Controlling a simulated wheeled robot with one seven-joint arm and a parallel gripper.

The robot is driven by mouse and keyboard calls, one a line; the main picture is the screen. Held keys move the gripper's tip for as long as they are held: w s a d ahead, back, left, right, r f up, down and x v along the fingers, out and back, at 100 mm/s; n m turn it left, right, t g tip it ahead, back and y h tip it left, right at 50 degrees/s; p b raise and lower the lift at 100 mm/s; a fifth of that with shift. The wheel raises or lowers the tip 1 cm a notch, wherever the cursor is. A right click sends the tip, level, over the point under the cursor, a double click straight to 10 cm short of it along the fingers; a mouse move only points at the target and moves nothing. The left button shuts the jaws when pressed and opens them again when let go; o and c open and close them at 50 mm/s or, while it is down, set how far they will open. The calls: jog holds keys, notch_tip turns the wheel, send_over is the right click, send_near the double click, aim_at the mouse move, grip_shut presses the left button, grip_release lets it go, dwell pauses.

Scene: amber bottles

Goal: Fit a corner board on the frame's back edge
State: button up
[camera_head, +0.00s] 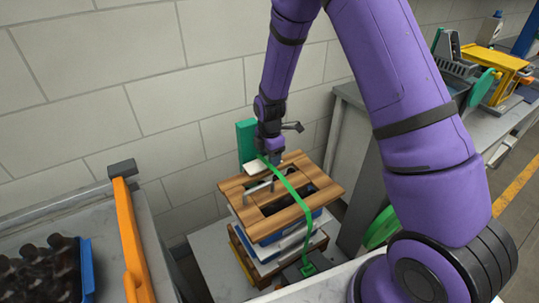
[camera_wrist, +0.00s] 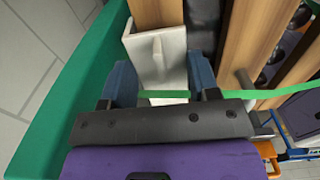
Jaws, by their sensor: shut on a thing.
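The wooden frame (camera_head: 326,178) lies on top of a stack of trays in the head view; its slats also show in the wrist view (camera_wrist: 244,50). A white corner board (camera_wrist: 160,60) with a small rib is between my gripper's blue fingers; it also shows in the head view (camera_head: 253,169), at the frame's back edge. My gripper (camera_wrist: 161,80) is shut on the board; it also shows in the head view (camera_head: 270,158). I cannot tell whether the board is fully seated. A green strap (camera_head: 291,192) crosses the frame and passes by the board between the fingers.
A green upright panel (camera_head: 246,142) stands close behind the stack, near the block wall. A bench with an orange bar (camera_head: 131,240) and dark bottles in a blue crate (camera_head: 86,268) is at left. Another grey bench (camera_head: 359,130) stands at right.

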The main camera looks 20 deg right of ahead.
jog(key=shift+f, duration=0.8)
jog(key=o, duration=1)
jog(key=shift+r, duration=3.5)
jog(key=shift+r, duration=0.1)
